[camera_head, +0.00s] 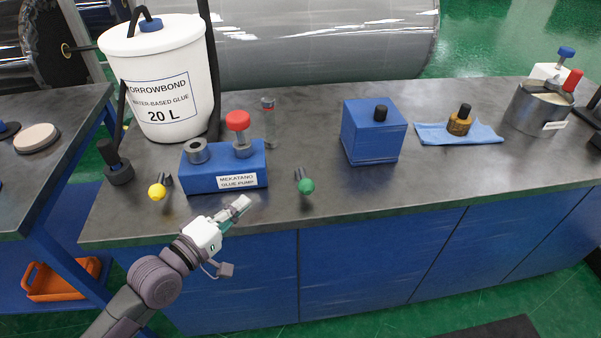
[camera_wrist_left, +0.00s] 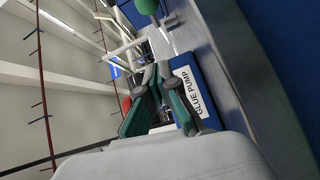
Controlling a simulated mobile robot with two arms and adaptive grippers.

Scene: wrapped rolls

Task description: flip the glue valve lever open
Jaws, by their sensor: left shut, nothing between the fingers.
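The blue glue pump (camera_head: 225,167) stands near the front edge of the bench, with a red knob (camera_head: 237,120) on top. A lever with a yellow ball (camera_head: 157,191) is at its left, and one with a green ball (camera_head: 306,186) is at its right. I cannot tell which is the glue valve lever. My left gripper (camera_head: 243,203) is shut and empty, in front of the pump and between the two balls, apart from both. In the left wrist view the gripper (camera_wrist_left: 156,75) is near the pump label (camera_wrist_left: 190,92), with the green ball (camera_wrist_left: 147,5) at the top edge.
A white glue bucket (camera_head: 158,75) with a dark hose stands behind the pump. Farther right are a blue box (camera_head: 373,131), a brass fitting (camera_head: 460,122) on a blue cloth (camera_head: 432,133) and a metal pot (camera_head: 537,108). Bare bench lies between the green ball and the blue box.

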